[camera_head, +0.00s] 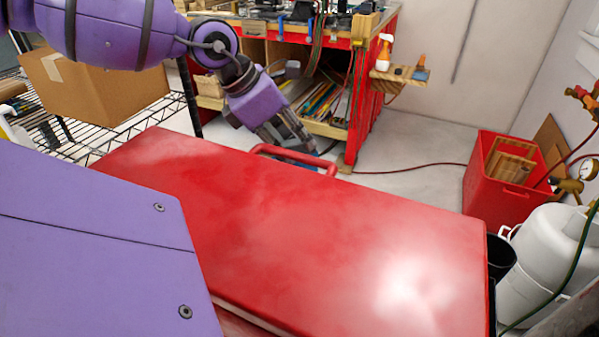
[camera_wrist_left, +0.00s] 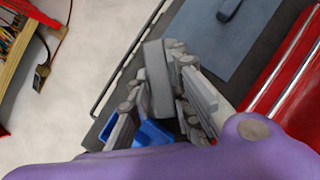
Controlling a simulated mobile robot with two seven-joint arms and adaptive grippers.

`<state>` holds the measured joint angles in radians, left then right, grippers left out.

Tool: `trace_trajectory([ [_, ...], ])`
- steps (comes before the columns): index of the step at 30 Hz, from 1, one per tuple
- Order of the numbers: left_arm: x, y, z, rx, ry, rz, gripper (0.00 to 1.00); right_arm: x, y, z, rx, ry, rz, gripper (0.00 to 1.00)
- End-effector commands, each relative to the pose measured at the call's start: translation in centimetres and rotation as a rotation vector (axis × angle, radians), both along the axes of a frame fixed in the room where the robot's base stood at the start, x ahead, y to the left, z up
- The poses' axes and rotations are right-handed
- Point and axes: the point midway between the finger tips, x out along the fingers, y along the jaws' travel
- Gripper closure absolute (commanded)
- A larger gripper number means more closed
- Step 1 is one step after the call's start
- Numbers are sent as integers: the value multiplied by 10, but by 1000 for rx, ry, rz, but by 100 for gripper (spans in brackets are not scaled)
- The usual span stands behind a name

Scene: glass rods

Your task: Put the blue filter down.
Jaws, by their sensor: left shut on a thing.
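In the left wrist view, my left gripper (camera_wrist_left: 165,95) is shut on a grey block (camera_wrist_left: 157,78) between its fingers, which I take to be the blue filter, though its colour looks dull here. A bright blue piece (camera_wrist_left: 153,132) shows beside the lower left finger, partly hidden; I cannot tell whether it belongs to the held thing. Below the gripper is a dark grey surface (camera_wrist_left: 190,42) with a flat blue-grey plate (camera_wrist_left: 262,38). In the head view, my left gripper (camera_head: 300,140) points down behind the red cart top's handle, its tips partly hidden. My right gripper is not in view.
The red top (camera_head: 330,225) with its raised handle (camera_head: 290,155) fills the middle foreground and is bare. Behind stands a red workbench (camera_head: 375,95). A cardboard box (camera_head: 90,88) sits on a wire rack at left. A red bin (camera_head: 500,205) and white tank (camera_head: 545,265) stand at right.

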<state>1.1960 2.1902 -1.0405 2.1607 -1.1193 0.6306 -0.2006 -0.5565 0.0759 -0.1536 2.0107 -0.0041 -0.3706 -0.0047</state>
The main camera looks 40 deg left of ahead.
Motion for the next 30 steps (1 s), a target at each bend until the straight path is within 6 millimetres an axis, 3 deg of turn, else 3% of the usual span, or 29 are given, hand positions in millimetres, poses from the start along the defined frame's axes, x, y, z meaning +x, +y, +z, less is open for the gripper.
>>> trace_trajectory([
  [13,1,-1,-49,-1,1,-2,100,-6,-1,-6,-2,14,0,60],
  [24,0,0,-54,1,0,-2,100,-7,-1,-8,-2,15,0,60],
  [25,0,0,-55,1,0,-2,81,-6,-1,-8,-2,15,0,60],
  [29,0,0,-54,1,-2,-3,64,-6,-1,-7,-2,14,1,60],
  [30,1,0,-54,1,-2,-3,63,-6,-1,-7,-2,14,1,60],
])
